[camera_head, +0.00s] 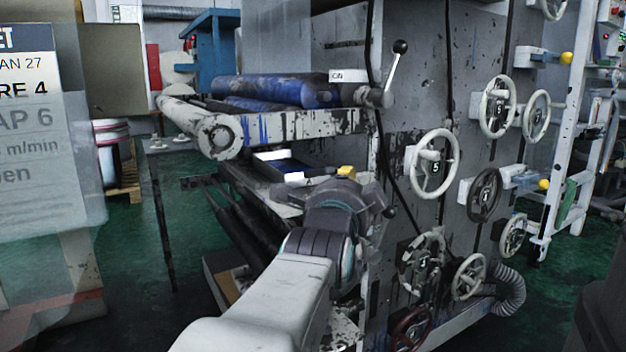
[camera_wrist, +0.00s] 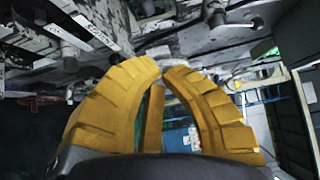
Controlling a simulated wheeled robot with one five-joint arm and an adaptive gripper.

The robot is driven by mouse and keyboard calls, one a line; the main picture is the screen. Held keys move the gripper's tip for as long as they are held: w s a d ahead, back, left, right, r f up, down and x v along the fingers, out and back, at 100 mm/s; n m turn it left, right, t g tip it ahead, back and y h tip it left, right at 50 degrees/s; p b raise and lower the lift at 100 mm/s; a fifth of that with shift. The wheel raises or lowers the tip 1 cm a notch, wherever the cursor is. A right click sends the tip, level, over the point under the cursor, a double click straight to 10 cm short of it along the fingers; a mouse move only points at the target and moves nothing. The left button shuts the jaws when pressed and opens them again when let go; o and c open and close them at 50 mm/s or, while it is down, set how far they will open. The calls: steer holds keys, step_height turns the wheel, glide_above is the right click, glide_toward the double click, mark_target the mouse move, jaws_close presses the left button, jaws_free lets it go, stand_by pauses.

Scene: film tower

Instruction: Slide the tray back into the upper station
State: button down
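In the head view, a dark blue tray (camera_head: 308,171) with light patches sits in the gap of the printing machine below the blue rollers (camera_head: 275,90). It appears to stick out toward the left side. My gripper (camera_head: 346,171) is at the tray's right end, its yellow fingertips small and partly hidden by my wrist. Whether the tips touch the tray is not clear.
Handwheels (camera_head: 435,163) and a black-knobbed lever (camera_head: 397,60) stick out from the machine's side, close right of my arm. A pale roller frame (camera_head: 290,125) overhangs the gap. A translucent sign (camera_head: 40,130) covers the left. Green floor (camera_head: 185,215) shows left of the machine.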

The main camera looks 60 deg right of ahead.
steer(key=s+a+p, duration=0.1)
steer(key=a, duration=0.5)
steer(key=shift+s+a, duration=0.1)
stand_by(0.3)
